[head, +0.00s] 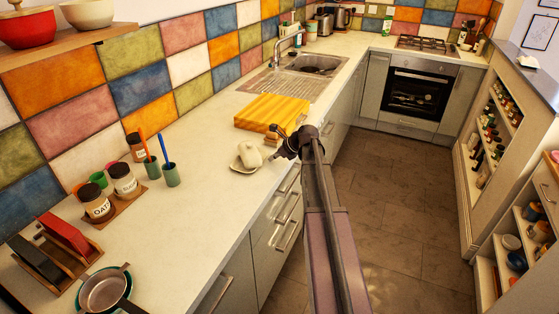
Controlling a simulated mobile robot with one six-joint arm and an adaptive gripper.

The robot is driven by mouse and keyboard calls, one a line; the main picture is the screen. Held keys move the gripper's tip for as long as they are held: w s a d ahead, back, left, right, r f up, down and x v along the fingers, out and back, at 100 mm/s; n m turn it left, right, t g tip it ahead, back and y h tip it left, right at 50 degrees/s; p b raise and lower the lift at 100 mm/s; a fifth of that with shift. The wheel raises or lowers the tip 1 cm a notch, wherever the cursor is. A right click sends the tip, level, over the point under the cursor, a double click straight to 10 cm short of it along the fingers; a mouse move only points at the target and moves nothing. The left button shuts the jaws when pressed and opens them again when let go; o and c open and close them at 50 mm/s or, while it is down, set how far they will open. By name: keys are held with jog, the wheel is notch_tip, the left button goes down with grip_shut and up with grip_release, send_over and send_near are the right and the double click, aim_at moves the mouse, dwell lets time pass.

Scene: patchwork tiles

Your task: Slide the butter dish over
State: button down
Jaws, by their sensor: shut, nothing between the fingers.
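The butter dish (249,157) is a small cream-coloured dish with a rounded lid on a flat base, standing on the white counter near its front edge. My gripper (272,143) reaches in from the right, over the counter edge. Its dark fingers are just right of the dish, close to its lid. I cannot tell whether they touch the dish. The fingers are shut and nothing shows between them.
A yellow wooden board (272,112) lies just behind the dish. Jars (123,180) and green cups (171,175) stand to the left, and a pan (103,290) stands at the front left. The counter between the dish and the cups is clear.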

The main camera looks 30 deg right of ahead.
aim_at(245, 146)
jog(key=shift+w+a, duration=0.3)
jog(key=shift+w, duration=0.1)
jog(key=w+a, duration=0.3)
jog(key=w, duration=0.1)
jog(key=w+a, duration=0.4)
jog(key=w, duration=0.1)
jog(key=w+a, duration=0.3)
jog(key=w, duration=0.1)
jog(key=shift+w+a, duration=0.25)
jog(key=shift+w, duration=0.05)
jog(key=shift+s, duration=0.2)
jog(key=shift+d, duration=0.1)
dwell(0.6)
jog(key=shift+s+d, duration=0.45)
jog(key=shift+s, duration=0.2)
jog(key=s+d+r, duration=0.1)
jog(key=s+d+p, duration=0.1)
jog(key=s, duration=0.1)
jog(key=shift+s+d+r+p, duration=0.1)
jog(key=shift+d+r+p, duration=0.1)
jog(key=shift+r+p, duration=0.15)
jog(key=shift+p+v, duration=2.65)
jog(key=shift+v, duration=1.2)
jog(key=shift+s+f, duration=0.1)
jog(key=shift+f, duration=0.05)
